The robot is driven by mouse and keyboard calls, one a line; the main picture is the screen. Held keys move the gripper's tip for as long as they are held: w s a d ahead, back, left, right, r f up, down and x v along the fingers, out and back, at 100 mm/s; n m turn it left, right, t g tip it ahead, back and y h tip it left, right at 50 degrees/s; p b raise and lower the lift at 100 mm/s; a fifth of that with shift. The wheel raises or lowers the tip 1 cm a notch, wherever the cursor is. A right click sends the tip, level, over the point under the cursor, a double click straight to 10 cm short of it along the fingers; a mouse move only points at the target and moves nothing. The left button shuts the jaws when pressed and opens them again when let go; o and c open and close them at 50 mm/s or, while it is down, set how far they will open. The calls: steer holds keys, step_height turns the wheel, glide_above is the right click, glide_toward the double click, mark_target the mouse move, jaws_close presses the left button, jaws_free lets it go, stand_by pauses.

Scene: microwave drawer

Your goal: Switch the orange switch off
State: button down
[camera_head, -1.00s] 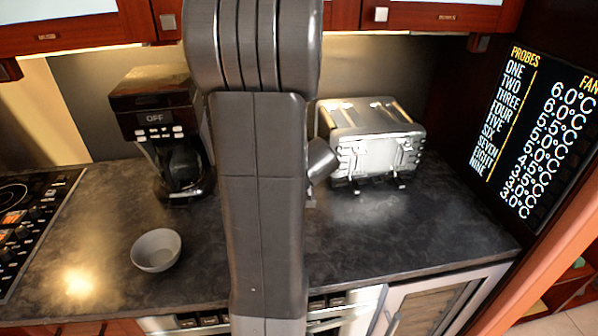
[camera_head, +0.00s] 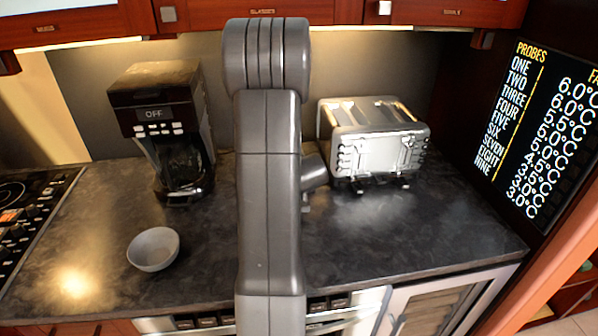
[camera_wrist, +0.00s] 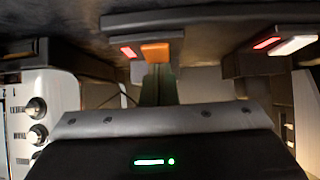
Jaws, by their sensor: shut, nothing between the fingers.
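The orange switch (camera_wrist: 155,52) shows in the wrist view at upper middle, on a dark block, with a small red strip beside it on the left. My gripper (camera_wrist: 157,72) points up at it; its narrow fingers are together and empty, with the tips just below the switch. I cannot tell whether they touch it. In the head view my own arm fills the middle, and neither the gripper nor the orange switch is visible.
A white switch (camera_wrist: 293,45) with a red strip is at upper right in the wrist view. A white panel with knobs (camera_wrist: 37,108) is at left. On the counter (camera_head: 215,255) stand a coffee maker (camera_head: 150,95) reading OFF, a toaster (camera_head: 375,138) and a grey bowl (camera_head: 153,249).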

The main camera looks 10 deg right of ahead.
steer(key=shift+w+f, duration=0.1)
steer(key=shift+f, duration=0.1)
stand_by(0.3)
steer(key=shift+w, duration=0.1)
steer(key=shift+w+r, duration=0.25)
steer(key=shift+w, duration=0.45)
